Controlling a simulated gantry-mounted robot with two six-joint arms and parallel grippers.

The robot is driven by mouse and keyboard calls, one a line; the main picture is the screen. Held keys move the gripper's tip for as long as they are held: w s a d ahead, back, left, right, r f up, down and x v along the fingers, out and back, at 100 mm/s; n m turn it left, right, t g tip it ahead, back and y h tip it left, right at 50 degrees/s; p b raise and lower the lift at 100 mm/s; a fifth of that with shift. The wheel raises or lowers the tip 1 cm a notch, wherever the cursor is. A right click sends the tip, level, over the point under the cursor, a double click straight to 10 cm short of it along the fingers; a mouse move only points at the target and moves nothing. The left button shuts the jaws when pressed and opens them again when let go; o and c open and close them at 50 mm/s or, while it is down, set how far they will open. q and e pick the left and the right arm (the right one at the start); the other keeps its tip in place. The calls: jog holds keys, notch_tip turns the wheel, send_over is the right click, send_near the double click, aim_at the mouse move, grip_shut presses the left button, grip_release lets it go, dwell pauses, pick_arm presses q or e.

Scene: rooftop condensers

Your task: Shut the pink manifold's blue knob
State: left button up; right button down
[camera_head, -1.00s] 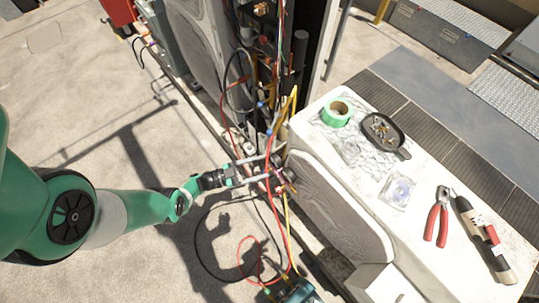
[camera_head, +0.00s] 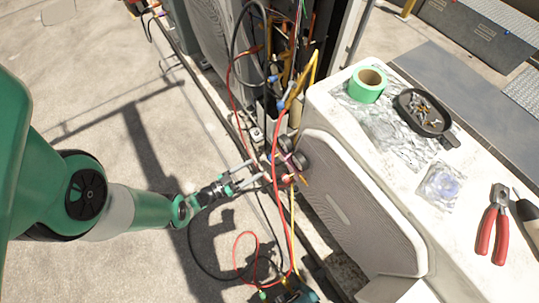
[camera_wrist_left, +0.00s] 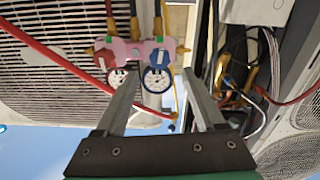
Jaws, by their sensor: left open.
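The pink manifold (camera_wrist_left: 133,48) shows at the top centre of the left wrist view, with hoses and two round gauges below it. Its blue knob (camera_wrist_left: 158,58) sits right of centre, above the blue-rimmed gauge (camera_wrist_left: 157,80). A red knob (camera_wrist_left: 104,52) is at its left. In the head view the manifold (camera_head: 285,158) is small and partly hidden by its gauges, beside the white condenser unit. My left gripper (camera_head: 260,171) is open and empty, its tips close to the manifold. In the wrist view its fingers (camera_wrist_left: 160,76) appear either side of the blue-rimmed gauge. My right gripper is out of view.
Red, yellow and black hoses hang around the manifold; a red hose (camera_head: 276,215) runs to a teal device (camera_head: 292,292) on the ground. On the condenser top (camera_head: 400,180) lie green tape (camera_head: 367,85), a black tray (camera_head: 428,112) and red pliers (camera_head: 493,225). The ground at left is clear.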

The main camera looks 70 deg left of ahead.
aim_at(269, 160)
pick_arm(q)
jog(key=b+x, duration=0.1)
jog(key=x, duration=0.7)
jog(key=shift+w, duration=0.15)
grip_shut()
